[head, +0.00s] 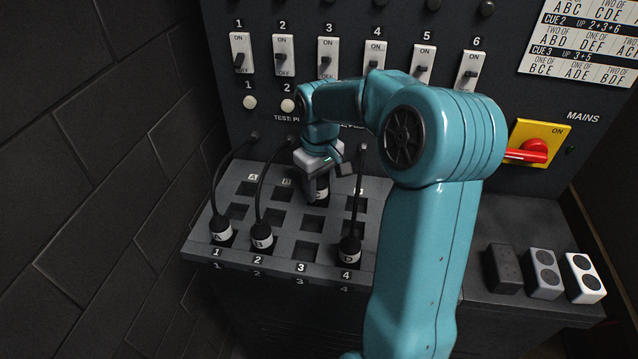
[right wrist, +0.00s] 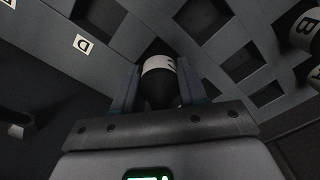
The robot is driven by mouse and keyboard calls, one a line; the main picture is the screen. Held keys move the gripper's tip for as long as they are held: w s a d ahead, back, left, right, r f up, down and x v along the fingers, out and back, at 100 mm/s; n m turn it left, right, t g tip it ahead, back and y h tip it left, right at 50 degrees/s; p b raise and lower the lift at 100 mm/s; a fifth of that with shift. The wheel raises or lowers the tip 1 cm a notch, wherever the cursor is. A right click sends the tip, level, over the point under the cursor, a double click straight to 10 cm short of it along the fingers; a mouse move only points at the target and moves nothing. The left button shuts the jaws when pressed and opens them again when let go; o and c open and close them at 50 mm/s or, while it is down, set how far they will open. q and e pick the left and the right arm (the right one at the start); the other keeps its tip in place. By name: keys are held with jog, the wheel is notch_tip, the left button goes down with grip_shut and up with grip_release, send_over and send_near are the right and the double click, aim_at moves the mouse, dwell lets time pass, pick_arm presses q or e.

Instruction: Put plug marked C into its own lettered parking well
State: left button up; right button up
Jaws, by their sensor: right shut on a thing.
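The plug marked C (head: 321,194) is a black plug with a white band. It is held upright over the third column of the sloped panel (head: 262,212), towards the back rows. My right gripper (head: 324,181) is shut on it. In the right wrist view the plug (right wrist: 160,66) sits between both fingers of my right gripper (right wrist: 158,84). Whether its lower end is in a well or above one cannot be told. The C well label is hidden; the A label (head: 252,177), B label (head: 287,182) and D label (right wrist: 83,44) show. My left gripper is not in view.
Plug A (head: 221,231), plug B (head: 262,236) and plug D (head: 349,250) stand in front-row wells 1, 2 and 4, with cords rising to the back panel. Front well 3 (head: 307,251) is empty. Switches and a red mains handle (head: 530,151) are behind.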

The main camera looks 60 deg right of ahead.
jog(key=shift+f, duration=0.25)
jog(key=o, duration=1.2)
notch_tip(320, 180, up, 16)
jog(key=shift+r+p, duration=0.15)
jog(key=shift+p, duration=0.6)
